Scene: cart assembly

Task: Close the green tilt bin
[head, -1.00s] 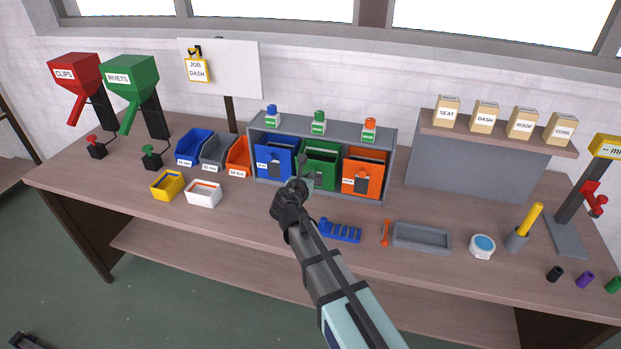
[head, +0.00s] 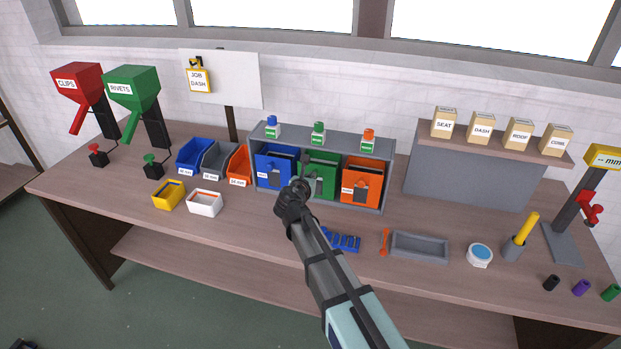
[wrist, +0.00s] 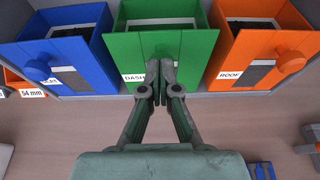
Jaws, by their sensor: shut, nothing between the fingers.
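The green tilt bin (head: 322,186) is the middle one of three in a grey cabinet, between the blue and orange bins. In the wrist view its green front panel (wrist: 199,46) leans out and its top is open; the DASH label is partly hidden by my fingers. My gripper (head: 306,182) is in front of the green bin, and its arm hides part of the front. In the wrist view my gripper (wrist: 160,66) is shut and empty, with its fingertips at the middle of the green front. I cannot tell whether they touch it.
The blue bin (wrist: 62,60) and orange bin (wrist: 256,60) stand close on either side, with knobs sticking out. The grey cabinet (head: 387,180) carries small bottles on top. A blue slotted block (head: 346,243) and grey tray (head: 420,245) lie in front on the bench.

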